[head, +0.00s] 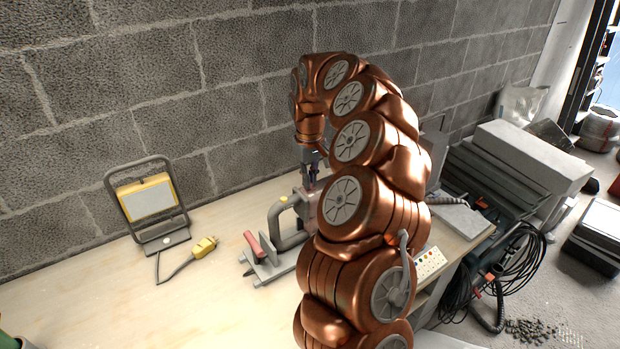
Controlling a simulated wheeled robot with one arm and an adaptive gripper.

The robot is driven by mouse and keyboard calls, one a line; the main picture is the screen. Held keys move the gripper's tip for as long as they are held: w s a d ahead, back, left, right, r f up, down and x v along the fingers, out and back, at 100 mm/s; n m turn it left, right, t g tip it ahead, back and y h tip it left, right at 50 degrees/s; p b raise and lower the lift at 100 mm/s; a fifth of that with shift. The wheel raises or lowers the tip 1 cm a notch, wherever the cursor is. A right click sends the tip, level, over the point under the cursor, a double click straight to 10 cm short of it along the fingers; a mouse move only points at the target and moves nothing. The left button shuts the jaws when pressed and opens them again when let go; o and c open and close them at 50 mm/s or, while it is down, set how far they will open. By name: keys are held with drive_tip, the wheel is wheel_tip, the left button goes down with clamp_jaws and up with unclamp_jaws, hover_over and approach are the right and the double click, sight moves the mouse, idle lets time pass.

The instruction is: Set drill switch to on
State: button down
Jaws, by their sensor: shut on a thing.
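A grey drill (290,240) with a curved grey handle stands on the wooden workbench (110,300). It has a red grip (255,245) at its left and a small yellow part (283,199) near its top. My gripper (312,186) points down at the upper part of the drill and is shut on a part of it. My copper arm covers the drill's right side. The exact part between the fingers and the switch's position are too small to tell.
A yellow work light (147,198) with a yellow plug (204,246) stands left on the bench. A block wall (250,80) runs behind. A power strip (430,263), black cables (515,265) and grey blocks (530,155) are at the right.

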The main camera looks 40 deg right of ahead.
sight(303, 192)
idle(0.3)
drive_tip(key=shift+a+f+b, duration=0.15)
drive_tip(key=shift+a+b, duration=0.3)
drive_tip(key=shift+b, duration=0.25)
drive_tip(key=shift+w+a+r+b, duration=0.1)
drive_tip(key=shift+a+r+b, duration=0.1)
drive_tip(key=shift+a+b, duration=0.3)
drive_tip(key=shift+a, duration=0.1)
drive_tip(key=c, duration=1.3)
unclamp_jaws()
wheel_tip(303, 192, up, 12)
